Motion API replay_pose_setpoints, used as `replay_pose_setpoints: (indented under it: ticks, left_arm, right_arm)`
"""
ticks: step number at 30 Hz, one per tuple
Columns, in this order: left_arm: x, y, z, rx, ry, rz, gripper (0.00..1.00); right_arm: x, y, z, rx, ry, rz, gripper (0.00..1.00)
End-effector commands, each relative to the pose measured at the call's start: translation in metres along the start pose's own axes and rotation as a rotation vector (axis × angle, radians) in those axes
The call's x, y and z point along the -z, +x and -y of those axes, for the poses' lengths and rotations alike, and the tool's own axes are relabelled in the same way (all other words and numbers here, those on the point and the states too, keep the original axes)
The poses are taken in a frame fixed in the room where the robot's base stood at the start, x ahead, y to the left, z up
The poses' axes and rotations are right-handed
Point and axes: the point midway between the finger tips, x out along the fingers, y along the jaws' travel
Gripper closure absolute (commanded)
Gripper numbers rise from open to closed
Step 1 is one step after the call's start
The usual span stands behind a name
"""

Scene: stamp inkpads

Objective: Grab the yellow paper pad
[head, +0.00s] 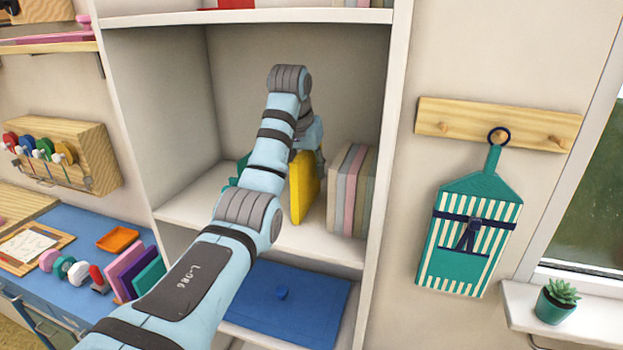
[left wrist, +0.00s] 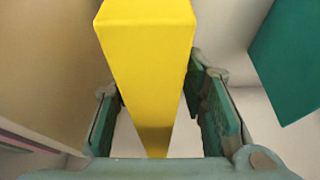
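The yellow paper pad (head: 302,187) stands upright on the middle shelf of the white bookcase, partly hidden behind my left arm. My left arm reaches into this shelf, and its hand is mostly hidden by the arm itself in the head view. In the left wrist view, the yellow pad (left wrist: 147,60) lies between the two green fingers of my left gripper (left wrist: 162,105). The fingers are apart, one on each side of the pad. Pale gaps show beside the pad's lower part; whether the tips touch it is unclear. My right gripper is out of view.
Several grey, pink and beige pads (head: 349,190) stand just right of the yellow one. A green pad (left wrist: 290,60) is on its other side. A blue folder (head: 290,305) lies on the shelf below. The bookcase's right side wall (head: 388,150) bounds the shelf.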

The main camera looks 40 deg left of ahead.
Motion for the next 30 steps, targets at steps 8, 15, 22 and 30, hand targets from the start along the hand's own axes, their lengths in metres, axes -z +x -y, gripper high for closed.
replay_pose_setpoints:
  ticks: [8, 15, 22, 30]
  left_arm:
    - [-0.0004, 0.0019, -0.0015, -0.001, 0.002, 0.001, 0.62]
    - [-0.0016, 0.0045, -0.0013, -0.001, 0.002, 0.001, 0.62]
    - [-0.0018, 0.0045, -0.0009, -0.001, 0.001, 0.001, 0.63]
    - [-0.0019, 0.0045, -0.0004, -0.001, 0.001, 0.001, 1.00]
  right_arm:
    - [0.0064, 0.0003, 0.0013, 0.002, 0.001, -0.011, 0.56]
    - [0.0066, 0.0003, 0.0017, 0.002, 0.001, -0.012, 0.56]
    - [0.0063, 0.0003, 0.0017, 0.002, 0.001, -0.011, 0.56]
    - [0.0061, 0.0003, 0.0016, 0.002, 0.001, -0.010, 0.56]
